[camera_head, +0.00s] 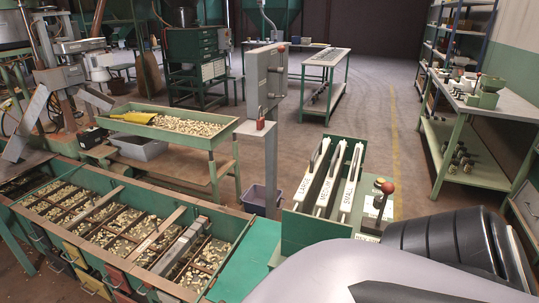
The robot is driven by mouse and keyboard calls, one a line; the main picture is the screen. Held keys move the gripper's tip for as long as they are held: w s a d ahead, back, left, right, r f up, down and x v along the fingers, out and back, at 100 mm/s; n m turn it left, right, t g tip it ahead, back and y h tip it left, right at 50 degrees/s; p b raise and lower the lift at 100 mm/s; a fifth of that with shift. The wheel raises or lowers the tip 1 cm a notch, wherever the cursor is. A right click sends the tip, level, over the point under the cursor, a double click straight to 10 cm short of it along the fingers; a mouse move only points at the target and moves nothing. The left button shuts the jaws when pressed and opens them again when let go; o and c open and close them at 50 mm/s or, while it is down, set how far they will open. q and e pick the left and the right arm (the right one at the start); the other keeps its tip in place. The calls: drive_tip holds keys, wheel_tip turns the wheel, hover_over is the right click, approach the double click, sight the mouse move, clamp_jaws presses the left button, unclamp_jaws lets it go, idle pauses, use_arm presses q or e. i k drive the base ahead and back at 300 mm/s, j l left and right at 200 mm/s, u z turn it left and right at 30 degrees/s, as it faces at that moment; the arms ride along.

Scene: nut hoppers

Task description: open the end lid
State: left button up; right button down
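A long green hopper trough (240,250) runs across the lower left, split into several compartments of nuts. Wooden strips (155,238) and a grey metal bar (180,246) lie across it. Several small flaps with handles, one yellow (85,280), line its front side. I cannot tell which part is the end lid; no part is clearly a raised lid. A large grey and black arm link of mine fills the lower right and hides what is behind it. Neither gripper is in view.
A green box with white levers (327,180) labelled LARGE, MEDIUM and SMALL stands right of the trough, beside a red-knobbed control (386,188). A grey post (271,150) carries a switch box (266,76). A nut tray (190,125) stands behind. Floor (410,130) is clear at centre right.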

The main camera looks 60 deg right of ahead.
sight(248, 266)
drive_tip(key=z, duration=1.7)
drive_tip(key=i+l+z, duration=0.1)
drive_tip(key=z, duration=0.25)
drive_tip(key=i+z, duration=0.35)
